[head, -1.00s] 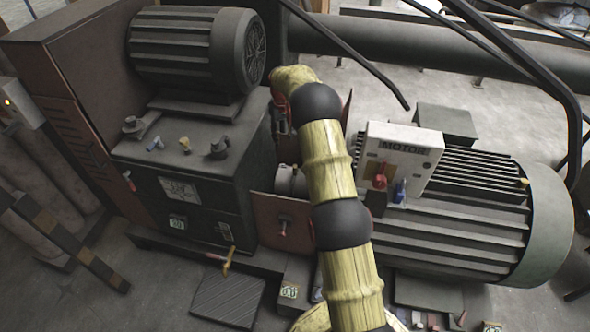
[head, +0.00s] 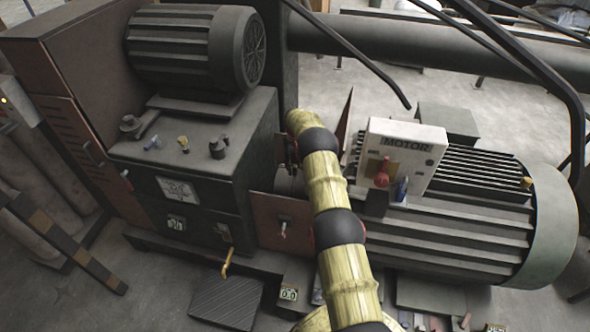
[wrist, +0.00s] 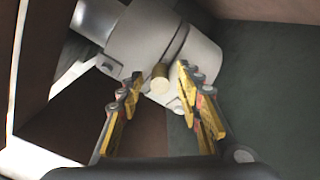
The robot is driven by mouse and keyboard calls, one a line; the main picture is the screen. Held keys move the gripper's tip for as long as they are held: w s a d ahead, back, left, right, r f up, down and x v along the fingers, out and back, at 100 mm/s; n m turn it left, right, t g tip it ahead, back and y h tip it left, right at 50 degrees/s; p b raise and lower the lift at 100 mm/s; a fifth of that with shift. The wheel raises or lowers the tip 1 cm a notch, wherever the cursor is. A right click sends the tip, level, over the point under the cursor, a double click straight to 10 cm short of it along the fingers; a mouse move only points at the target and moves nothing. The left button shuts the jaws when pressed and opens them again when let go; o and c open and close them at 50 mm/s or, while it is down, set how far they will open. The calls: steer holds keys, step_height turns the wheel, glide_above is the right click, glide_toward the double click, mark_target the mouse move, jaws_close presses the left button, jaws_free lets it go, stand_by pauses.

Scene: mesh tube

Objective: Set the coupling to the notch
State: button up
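The coupling (wrist: 150,45) is a pale grey cylinder with a dark groove across it, in the upper middle of the wrist view. A small brass knob (wrist: 160,77) sticks out of it near the groove. My gripper (wrist: 159,72) is open, with its yellow-padded fingers spread on either side of the knob. I cannot tell whether either finger touches it. In the head view, part of the coupling (head: 289,181) shows left of my arm, between the opened guard panels. My arm hides much of it there. I cannot make out the notch for sure.
The red-brown guard panel (head: 284,222) stands in front of the coupling. A large ribbed motor (head: 450,225) with a white control box (head: 409,150) is on the right. A dark cabinet (head: 195,170) is on the left. Slanting black rails cross the upper right.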

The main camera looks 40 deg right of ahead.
steer(key=shift+f, duration=0.4)
jaws_close()
stand_by(0.4)
stand_by(0.4)
